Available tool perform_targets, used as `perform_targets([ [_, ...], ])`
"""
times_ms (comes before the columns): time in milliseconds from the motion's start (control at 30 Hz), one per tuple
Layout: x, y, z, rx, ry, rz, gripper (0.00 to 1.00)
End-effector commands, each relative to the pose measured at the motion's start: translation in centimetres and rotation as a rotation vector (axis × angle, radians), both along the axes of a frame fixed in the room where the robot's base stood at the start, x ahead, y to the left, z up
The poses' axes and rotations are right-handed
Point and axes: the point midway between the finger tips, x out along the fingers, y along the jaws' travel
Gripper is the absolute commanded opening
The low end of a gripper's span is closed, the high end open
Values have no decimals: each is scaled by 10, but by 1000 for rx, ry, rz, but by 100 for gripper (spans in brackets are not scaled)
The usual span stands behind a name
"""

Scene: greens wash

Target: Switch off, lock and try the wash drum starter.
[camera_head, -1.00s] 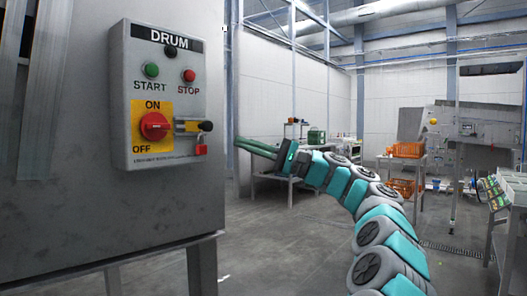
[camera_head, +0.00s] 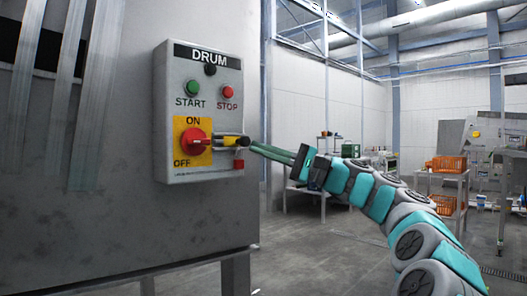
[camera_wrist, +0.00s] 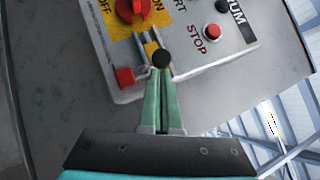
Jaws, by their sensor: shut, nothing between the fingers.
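The grey DRUM starter box (camera_head: 174,110) is mounted on a large grey metal housing. It has a green START button (camera_head: 193,88), a red STOP button (camera_head: 227,91) and a red rotary switch (camera_head: 194,142) on a yellow ON/OFF plate. I cannot tell clearly which mark the switch points to. A slide bar with a black knob (camera_head: 243,141) sits right of the switch; the knob also shows in the wrist view (camera_wrist: 161,58). A small red block (camera_head: 239,164), perhaps a padlock, is below it. My gripper (camera_head: 255,147), green-fingered and shut, is empty with its tips at the knob; contact is unclear.
The grey housing (camera_head: 90,230) fills the left side on metal legs. A table (camera_head: 302,190), a rack with orange crates (camera_head: 447,164) and other machinery stand far behind. The floor (camera_head: 330,255) between is open.

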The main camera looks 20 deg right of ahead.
Motion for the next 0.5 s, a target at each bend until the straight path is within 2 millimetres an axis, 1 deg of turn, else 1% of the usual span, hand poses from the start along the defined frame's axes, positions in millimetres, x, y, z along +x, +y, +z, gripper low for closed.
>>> perform_targets([
  [167, -6, 14, 2, 2, -5, 1, 0],
  [333, -12, 34, 0, 1, -2, 6, 0],
  [400, -14, 39, 0, -1, -3, 4, 0],
  [500, -14, 41, 1, -2, -2, 2, 0],
])
